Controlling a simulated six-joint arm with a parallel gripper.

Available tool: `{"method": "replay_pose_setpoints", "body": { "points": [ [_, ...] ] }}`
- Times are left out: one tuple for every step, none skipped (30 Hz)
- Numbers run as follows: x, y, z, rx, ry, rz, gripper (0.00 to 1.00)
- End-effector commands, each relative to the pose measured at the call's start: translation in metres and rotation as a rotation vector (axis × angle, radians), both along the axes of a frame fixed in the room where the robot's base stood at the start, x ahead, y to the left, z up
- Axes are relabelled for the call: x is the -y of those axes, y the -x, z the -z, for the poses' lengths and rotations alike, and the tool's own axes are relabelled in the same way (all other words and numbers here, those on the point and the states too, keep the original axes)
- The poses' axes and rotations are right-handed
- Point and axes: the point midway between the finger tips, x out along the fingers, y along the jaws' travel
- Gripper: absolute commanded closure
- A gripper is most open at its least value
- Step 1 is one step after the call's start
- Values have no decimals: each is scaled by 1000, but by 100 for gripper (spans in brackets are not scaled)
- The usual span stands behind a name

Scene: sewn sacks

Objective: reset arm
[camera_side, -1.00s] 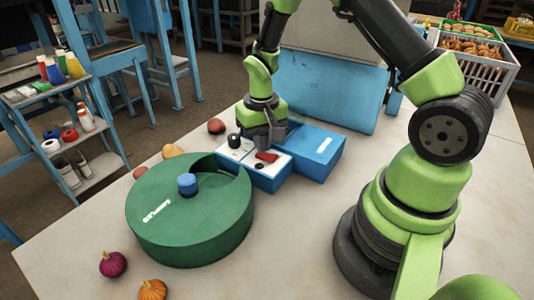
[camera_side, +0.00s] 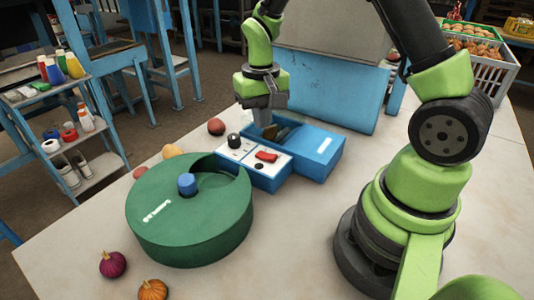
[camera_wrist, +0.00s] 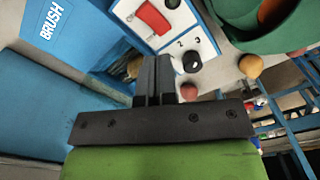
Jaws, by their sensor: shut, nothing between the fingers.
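My gripper (camera_side: 264,122) is shut and empty, pointing down above the back of the blue machine. In the wrist view the two dark fingers (camera_wrist: 154,72) lie together. The blue machine (camera_side: 318,150) has a white panel with a red rocker switch (camera_side: 266,156), a black knob (camera_side: 234,140) and a small dark button. In the wrist view, the red switch (camera_wrist: 153,18) and the knob (camera_wrist: 192,62) show beyond the fingertips, with "BRUSH" lettering on the blue housing (camera_wrist: 75,35). An opening near the gripper holds something brownish, partly hidden.
A green round drum (camera_side: 190,225) with a blue knob (camera_side: 187,183) stands left of the machine. Several vegetables, including a purple one (camera_side: 113,264), lie around it. A blue panel (camera_side: 325,90) stands behind. The front middle of the table is clear.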

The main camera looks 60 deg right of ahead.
Motion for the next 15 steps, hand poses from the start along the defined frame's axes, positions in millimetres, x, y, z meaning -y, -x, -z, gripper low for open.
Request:
{"method": "replay_pose_setpoints", "body": {
  "points": [
    [0, 0, 0, 0, 0, 0, 100],
    [0, 0, 0, 1, 0, 0, 100],
    [-1, 0, -2, 4, 0, 0, 100],
    [-1, 0, -5, 10, 0, -1, 100],
    [-2, 1, -9, 17, 0, -2, 100],
    [-4, 1, -16, 33, -1, -4, 100],
    [-7, 3, -24, 48, -1, -6, 100],
    [-9, 4, -32, 65, -1, -9, 100],
    [-13, 7, -45, 93, -3, -14, 100],
    [-16, 10, -56, 117, -4, -19, 100],
    [-20, 14, -67, 141, -6, -24, 100],
    [-26, 21, -82, 174, -10, -30, 100],
    [-29, 26, -92, 198, -14, -35, 100],
    [-33, 32, -101, 225, -17, -41, 100],
    [-38, 40, -113, 258, -22, -49, 100]
  ]
}}
